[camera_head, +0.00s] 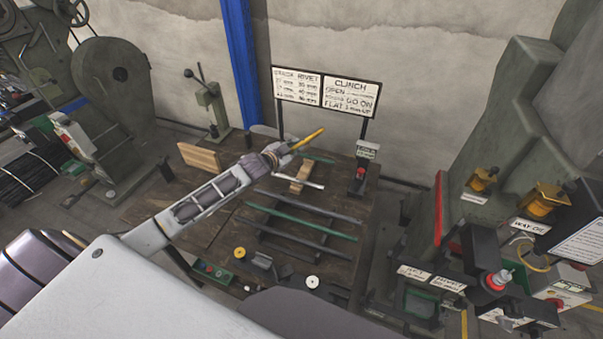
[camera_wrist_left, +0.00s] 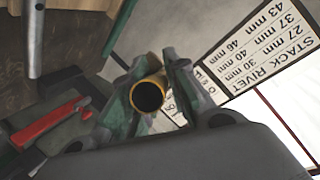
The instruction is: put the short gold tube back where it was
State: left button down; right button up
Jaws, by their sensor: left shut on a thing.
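The short gold tube (camera_head: 309,138) is held in the air over the back of the wooden table, below and in front of the sign boards. My left gripper (camera_head: 287,150) is shut on it. The tube sticks out to the upper right, tilted. In the left wrist view the gold tube (camera_wrist_left: 149,94) points its dark open end at the camera, between the two fingers of the gripper (camera_wrist_left: 150,88). A small wooden rest (camera_head: 301,174) is below the gripper, with a silver tube (camera_head: 300,182) and a green tube (camera_head: 318,160) across it. My right gripper is out of view.
Sign boards (camera_head: 325,93) stand close behind the tube. A small post with a red button (camera_head: 362,172) is to its right. Several long bars (camera_head: 300,222) lie across the table's middle. A wooden block (camera_head: 199,157) and a green hand press (camera_head: 211,105) are at left.

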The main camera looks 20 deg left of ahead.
pick_arm(q)
jog(key=shift+f, duration=0.1)
jog(key=shift+f, duration=3)
jog(key=shift+f, duration=1.9)
jog(key=shift+f, duration=0.3)
